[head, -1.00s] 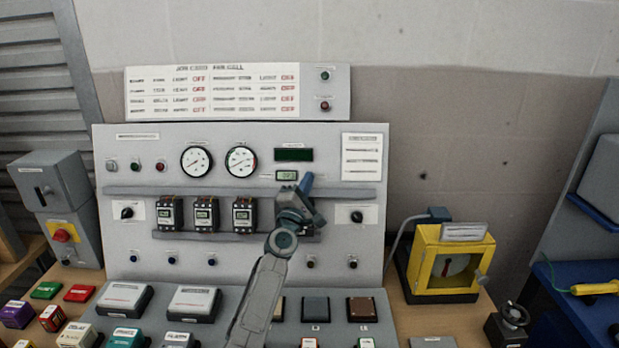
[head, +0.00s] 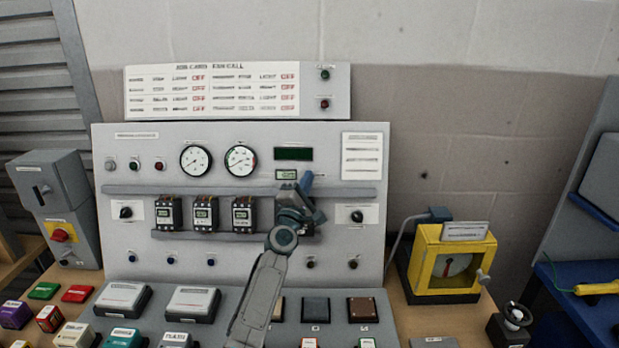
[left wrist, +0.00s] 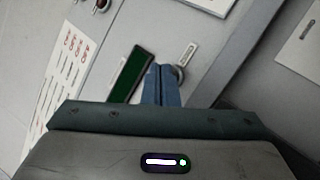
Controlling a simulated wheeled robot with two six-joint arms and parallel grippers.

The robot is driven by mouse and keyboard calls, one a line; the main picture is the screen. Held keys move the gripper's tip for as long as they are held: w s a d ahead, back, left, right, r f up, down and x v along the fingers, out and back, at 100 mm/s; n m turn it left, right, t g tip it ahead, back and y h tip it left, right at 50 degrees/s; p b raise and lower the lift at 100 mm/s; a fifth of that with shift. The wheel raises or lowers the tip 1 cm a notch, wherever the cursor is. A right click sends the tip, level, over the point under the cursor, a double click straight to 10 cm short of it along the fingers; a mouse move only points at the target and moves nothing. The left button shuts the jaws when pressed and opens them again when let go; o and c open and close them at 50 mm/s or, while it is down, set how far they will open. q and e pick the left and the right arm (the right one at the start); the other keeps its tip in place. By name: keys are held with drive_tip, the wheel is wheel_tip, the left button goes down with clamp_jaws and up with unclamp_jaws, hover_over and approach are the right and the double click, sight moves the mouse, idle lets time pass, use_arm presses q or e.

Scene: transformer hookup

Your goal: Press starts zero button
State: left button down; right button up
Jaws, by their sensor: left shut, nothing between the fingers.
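My left gripper (head: 306,181) is shut and empty, with its blue fingers pointing at the grey panel (head: 340,265) just right of a small lit counter display (head: 286,174). A small white label (left wrist: 187,53) sits by that button. I cannot tell whether the fingertips touch it. A dark green display (left wrist: 128,74) is on the other side of the fingers; it shows above the counter in the head view (head: 293,154). My right gripper is not in view.
Two round gauges (head: 241,160) and a row of contactors (head: 205,213) sit left of my arm. A rotary knob (head: 357,215) is to its right. Several boxes (head: 194,303) lie in front. A yellow-framed device (head: 454,261) stands right of the panel.

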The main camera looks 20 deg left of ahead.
use_arm(q)
drive_tip(key=shift+w+b, duration=0.15)
drive_tip(key=shift+b, duration=0.15)
idle(0.5)
drive_tip(key=shift+s+r+p, duration=0.15)
drive_tip(key=shift+s+p, duration=0.45)
drive_tip(key=shift+p, duration=0.25)
drive_tip(key=shift+s, duration=0.15)
drive_tip(key=shift+d, duration=0.1)
